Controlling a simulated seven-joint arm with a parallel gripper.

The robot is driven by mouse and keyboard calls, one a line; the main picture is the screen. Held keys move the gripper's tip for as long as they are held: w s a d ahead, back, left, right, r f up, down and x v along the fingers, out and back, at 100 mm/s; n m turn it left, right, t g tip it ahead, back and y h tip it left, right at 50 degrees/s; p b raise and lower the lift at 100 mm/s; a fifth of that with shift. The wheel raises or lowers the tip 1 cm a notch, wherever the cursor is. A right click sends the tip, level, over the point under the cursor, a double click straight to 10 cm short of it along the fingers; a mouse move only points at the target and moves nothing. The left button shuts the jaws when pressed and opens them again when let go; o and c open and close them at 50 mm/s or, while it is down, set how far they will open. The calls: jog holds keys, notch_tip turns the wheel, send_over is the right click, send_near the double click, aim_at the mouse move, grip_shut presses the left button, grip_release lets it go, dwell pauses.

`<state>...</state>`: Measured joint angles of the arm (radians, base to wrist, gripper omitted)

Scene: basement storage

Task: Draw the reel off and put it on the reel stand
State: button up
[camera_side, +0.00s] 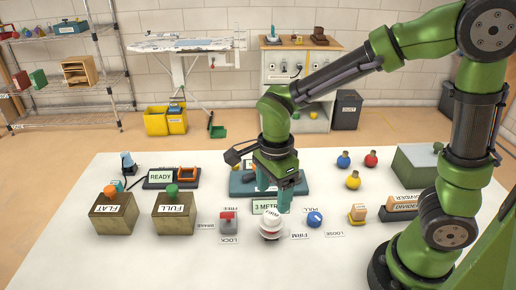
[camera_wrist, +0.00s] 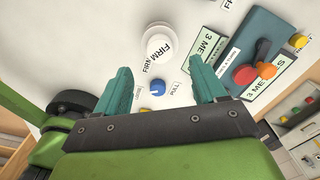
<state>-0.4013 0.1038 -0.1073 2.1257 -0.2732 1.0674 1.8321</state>
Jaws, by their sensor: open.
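I cannot tell for sure which piece is the reel. A teal plate (camera_side: 240,187) behind my gripper is partly hidden; in the wrist view its red disc (camera_wrist: 244,75) and orange handle (camera_wrist: 265,71) show. No piece is labelled reel stand; a dark READY base (camera_side: 157,183) holds an orange bracket (camera_side: 187,172).
A blue knob (camera_side: 315,218) stands right of the white piece. A red-topped lever switch (camera_side: 228,222) stands left. FLAT (camera_side: 114,218) and FULL (camera_side: 174,217) boxes stand at the left.

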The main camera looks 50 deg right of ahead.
aim_at(273, 215)
notch_tip(273, 215, up, 11)
jog(key=shift+f, duration=0.2)
dwell(0.6)
jog(key=s+d+r+n+t+y, duration=0.1)
jog(key=s+d+n+t, duration=0.5)
jog(key=n, duration=1.1)
jog(key=shift+s+r+t+y, duration=0.25)
jog(key=shift+s+t+y, duration=0.25)
jog(key=shift+s+t, duration=0.1)
jog(key=shift+d, duration=0.1)
